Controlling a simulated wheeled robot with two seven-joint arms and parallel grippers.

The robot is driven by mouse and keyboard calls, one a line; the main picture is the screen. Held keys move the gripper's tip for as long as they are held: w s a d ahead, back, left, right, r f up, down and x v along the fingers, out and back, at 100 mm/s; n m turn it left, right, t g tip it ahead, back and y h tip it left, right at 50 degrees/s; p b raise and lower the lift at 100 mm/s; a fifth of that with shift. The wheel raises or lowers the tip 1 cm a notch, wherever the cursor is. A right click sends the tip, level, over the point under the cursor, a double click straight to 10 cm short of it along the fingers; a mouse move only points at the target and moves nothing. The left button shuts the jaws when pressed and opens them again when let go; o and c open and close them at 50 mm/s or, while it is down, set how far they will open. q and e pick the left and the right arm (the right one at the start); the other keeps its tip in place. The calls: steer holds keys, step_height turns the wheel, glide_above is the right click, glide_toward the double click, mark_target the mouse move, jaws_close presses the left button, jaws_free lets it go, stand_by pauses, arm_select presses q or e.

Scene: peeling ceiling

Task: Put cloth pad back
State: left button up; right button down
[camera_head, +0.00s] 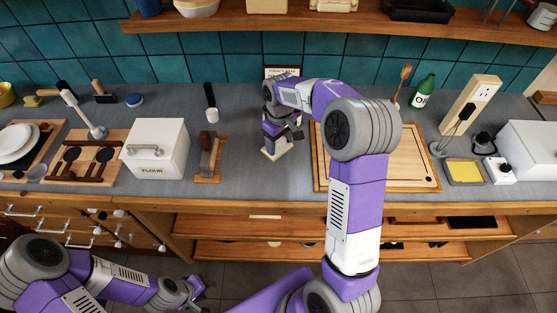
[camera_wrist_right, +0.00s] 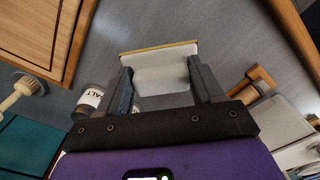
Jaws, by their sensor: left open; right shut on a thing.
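A pale pad (camera_wrist_right: 162,72) with a thin yellow edge is gripped between the fingers of my right gripper (camera_wrist_right: 165,88); it looks like the cloth pad. In the head view the pad (camera_head: 276,152) shows below my right gripper (camera_head: 281,135), over or on the grey counter, left of the cutting board. I cannot tell whether it touches the counter. My right forearm hides part of the board. My left gripper (camera_head: 188,291) is open and empty, low in front of the counter.
A wooden stand (camera_head: 208,165) and a white flour box (camera_head: 155,150) are left of the pad. The cutting board (camera_head: 405,177) is to the right. A salt jar (camera_wrist_right: 90,97) stands near the right gripper. A yellow pad in a grey tray (camera_head: 481,180) lies further right.

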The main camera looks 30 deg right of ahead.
step_height(320, 180, down, 8)
steer(key=shift+f+b, duration=0.1)
steer(key=shift+b, duration=0.25)
steer(key=shift+f, duration=0.2)
steer(key=shift+f, duration=0.2)
steer(key=shift+c, duration=0.8)
jaws_free()
steer(key=shift+r, duration=0.2)
